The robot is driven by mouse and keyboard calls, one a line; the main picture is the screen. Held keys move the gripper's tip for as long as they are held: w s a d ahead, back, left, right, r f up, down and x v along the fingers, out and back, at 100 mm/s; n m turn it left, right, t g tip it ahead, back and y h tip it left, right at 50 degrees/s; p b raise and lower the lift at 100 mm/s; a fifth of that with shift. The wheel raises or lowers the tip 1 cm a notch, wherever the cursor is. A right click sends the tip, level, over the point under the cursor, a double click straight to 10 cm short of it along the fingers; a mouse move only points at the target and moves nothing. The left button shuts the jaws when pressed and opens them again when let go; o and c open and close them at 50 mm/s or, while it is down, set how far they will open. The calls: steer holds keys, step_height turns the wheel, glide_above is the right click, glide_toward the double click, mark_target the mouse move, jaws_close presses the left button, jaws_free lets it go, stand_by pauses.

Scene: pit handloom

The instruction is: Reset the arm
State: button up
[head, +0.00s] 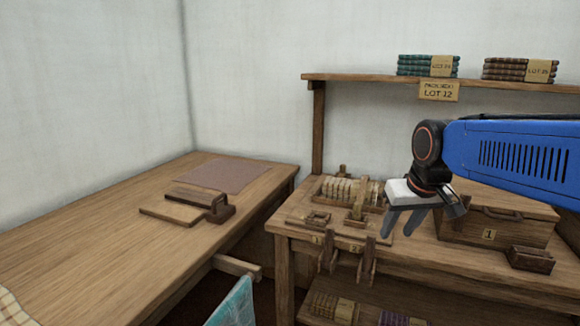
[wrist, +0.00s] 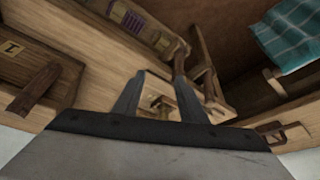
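My gripper (head: 401,228) hangs from the blue arm at the right of the head view, pointing down above the wooden workbench (head: 465,258). In the wrist view my gripper (wrist: 158,90) shows its two dark fingers spread apart. Only the bench and a small wooden fitting (wrist: 160,104) show behind the gap, so it is open and empty.
A rack of pale spools (head: 352,189) stands behind the gripper's left. A shelf (head: 370,80) above carries stacked cloth bundles (head: 428,65) and a LOT 12 tag (head: 439,92). A second table (head: 90,235) at left has a wooden block (head: 198,200) and wide bare wood. Teal cloth (wrist: 285,35) hangs nearby.

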steer(key=s+d+f, duration=0.1)
steer(key=s+f, duration=0.2)
steer(key=s, duration=0.3)
steer(key=s+d+f, duration=0.1)
steer(key=s+f, duration=0.3)
steer(key=s, duration=0.3)
steer(key=s+d+f+m, duration=0.1)
steer(key=s+f, duration=0.3)
steer(key=s, duration=0.3)
steer(key=shift+s+d, duration=0.2)
steer(key=shift+d, duration=0.05)
